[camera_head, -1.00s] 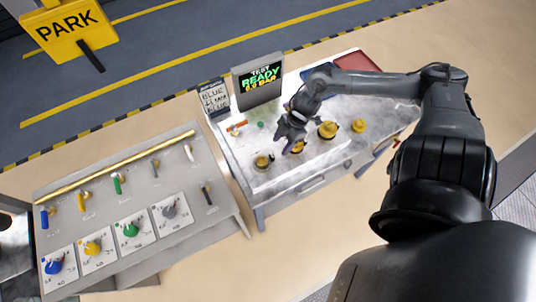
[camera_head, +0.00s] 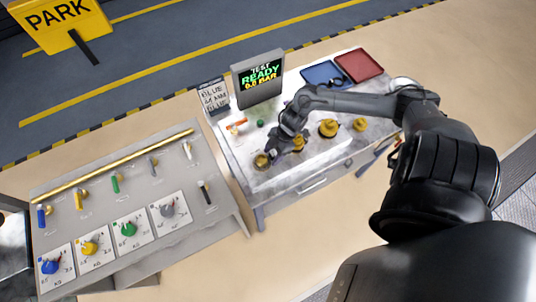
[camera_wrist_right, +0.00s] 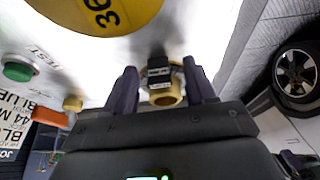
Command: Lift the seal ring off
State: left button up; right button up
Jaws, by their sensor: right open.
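My right gripper (camera_head: 273,153) is over the left end of the row of brass fittings on the white bench, close to the leftmost brass fitting (camera_head: 261,161). In the right wrist view its two dark fingers (camera_wrist_right: 161,85) are open. A small brass piece (camera_wrist_right: 165,98) with a black block-like part (camera_wrist_right: 158,66) shows between the fingertips, with a gap on each side. I cannot tell which part is the seal ring. My left gripper is not in view.
More brass fittings (camera_head: 328,128) stand along the bench (camera_head: 240,165). A green button (camera_wrist_right: 18,70) and an orange part (camera_wrist_right: 52,117) are near the gripper. A screen (camera_head: 258,80) reads TEST READY. Blue (camera_head: 322,73) and red (camera_head: 358,65) trays lie at the back right.

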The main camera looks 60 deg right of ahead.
grip_shut()
dwell(0.3)
